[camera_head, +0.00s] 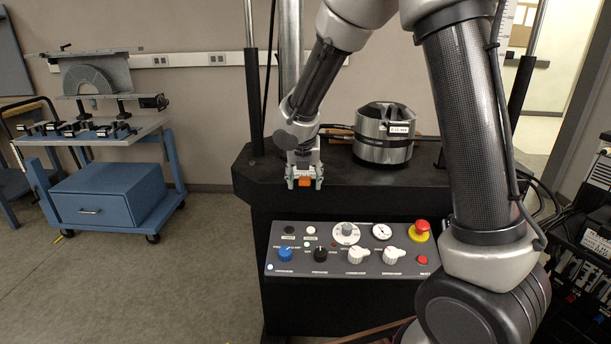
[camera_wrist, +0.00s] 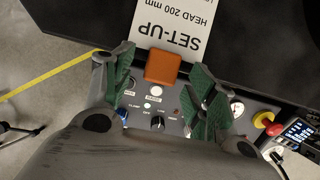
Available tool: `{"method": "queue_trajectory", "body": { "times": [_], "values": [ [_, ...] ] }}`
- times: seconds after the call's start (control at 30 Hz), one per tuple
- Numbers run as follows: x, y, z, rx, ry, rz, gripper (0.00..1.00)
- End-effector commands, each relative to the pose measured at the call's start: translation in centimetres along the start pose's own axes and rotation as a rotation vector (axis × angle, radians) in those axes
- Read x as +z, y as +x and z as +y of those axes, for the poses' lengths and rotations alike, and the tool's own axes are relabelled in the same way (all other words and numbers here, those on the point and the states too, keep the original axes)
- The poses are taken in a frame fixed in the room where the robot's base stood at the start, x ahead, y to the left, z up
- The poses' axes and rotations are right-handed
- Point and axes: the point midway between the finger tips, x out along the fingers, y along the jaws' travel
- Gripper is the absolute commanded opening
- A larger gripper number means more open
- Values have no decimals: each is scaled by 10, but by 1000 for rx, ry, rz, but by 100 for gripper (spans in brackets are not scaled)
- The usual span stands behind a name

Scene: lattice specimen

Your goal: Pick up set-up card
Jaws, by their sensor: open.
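The set-up card (camera_wrist: 182,27) is white with black print reading "SET-UP" and "HEAD 200 mm", upside down in the wrist view. It lies over the black machine top, and its far end is cut off by the frame. An orange block (camera_wrist: 162,68) sits at the card's near edge; it also shows in the head view (camera_head: 305,182). My gripper (camera_wrist: 160,74) is open, with one green-padded finger on either side of the orange block. In the head view my gripper (camera_head: 304,184) points down at the machine's front edge. The card cannot be made out there.
The black machine top (camera_head: 262,178) carries a metal cylinder (camera_head: 383,148) to the right of my gripper. Below is a control panel (camera_head: 335,272) with knobs and a red emergency button (camera_head: 421,229). A blue cart (camera_head: 110,193) stands at left, with open floor before it.

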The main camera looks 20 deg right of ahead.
Motion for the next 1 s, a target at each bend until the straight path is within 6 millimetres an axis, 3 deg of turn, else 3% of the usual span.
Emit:
{"method": "queue_trajectory", "body": {
  "times": [0.13,0.37,0.73,1.0],
  "values": [
    [0,0,0,0,0,0,55],
    [0,-1,0,0,1,0,15],
    [3,-6,0,1,2,-3,15],
    [23,-55,1,3,3,-5,15]
  ]
}}
